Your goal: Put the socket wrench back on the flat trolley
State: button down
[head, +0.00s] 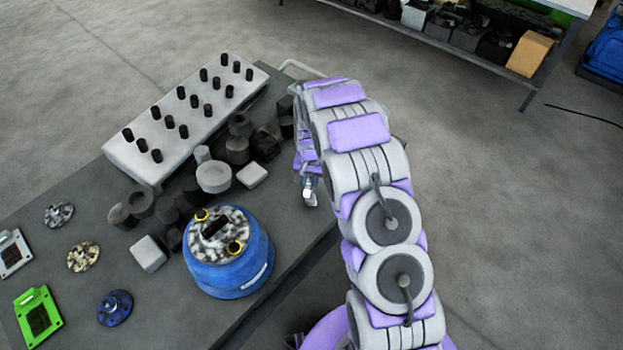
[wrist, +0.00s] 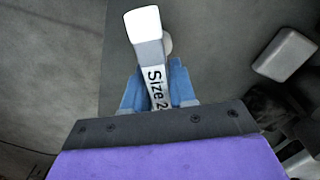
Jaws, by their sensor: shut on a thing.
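The socket wrench (wrist: 150,50) has a pale head and a grey handle marked "Size 2", with the rest of the label hidden. My gripper (wrist: 156,88) has blue fingers, one on each side of the handle, and is shut on it. In the head view the wrench (head: 309,195) shows as a small pale piece below my gripper (head: 309,184), near the right edge of the flat trolley (head: 295,250). The dark grey trolley top (wrist: 225,35) lies under the wrench in the wrist view. I cannot tell whether the wrench touches it.
Dark and pale cylindrical parts (head: 213,176) crowd the trolley's middle, beside a long pale block with black pegs (head: 185,120). A blue round canister (head: 228,265) stands near the right edge. Bare floor (head: 520,220) lies right; a loaded shelf (head: 450,45) stands behind.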

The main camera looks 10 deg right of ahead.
jog(key=shift+a+f, duration=0.1)
jog(key=shift+f, duration=0.25)
jog(key=c, duration=0.8)
grip_release()
jog(key=shift+d, duration=0.35)
jog(key=shift+c, duration=0.2)
jog(key=o, duration=0.6)
jog(key=shift+a, duration=0.2)
jog(key=shift+c, duration=0.2)
jog(key=shift+r, duration=0.1)
jog(key=shift+r+p, duration=1.25)
jog(key=shift+r, duration=3.2)
